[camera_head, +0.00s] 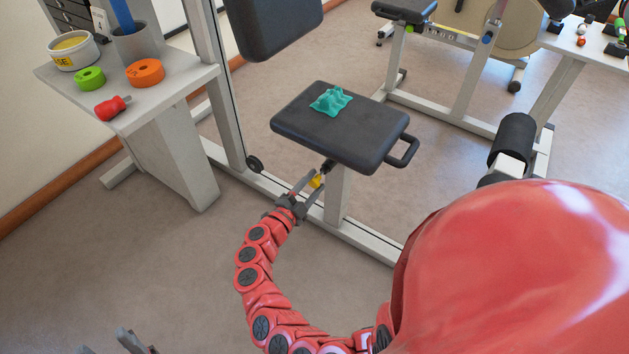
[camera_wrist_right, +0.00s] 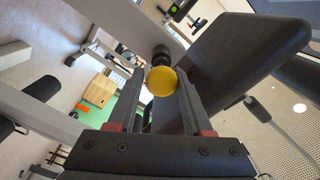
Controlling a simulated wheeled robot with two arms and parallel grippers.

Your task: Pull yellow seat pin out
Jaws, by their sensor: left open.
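The yellow seat pin (camera_head: 315,181) is a round knob on a dark shaft under the black seat (camera_head: 342,122), by its post. My right gripper (camera_head: 308,183), at the end of the red arm, reaches the pin with one finger on each side of the knob. In the right wrist view the yellow knob (camera_wrist_right: 161,81) sits between the fingertips, in front of the dark shaft. I cannot tell whether both fingers touch it. My left gripper (camera_head: 122,346) is open and empty at the bottom left edge, mostly cut off.
A teal cloth (camera_head: 331,101) lies on the seat. A side shelf (camera_head: 177,90) holds a tub, tape rolls and a red screwdriver-like tool. The machine's white base rail (camera_head: 358,234) runs below the pin. Floor at left is clear.

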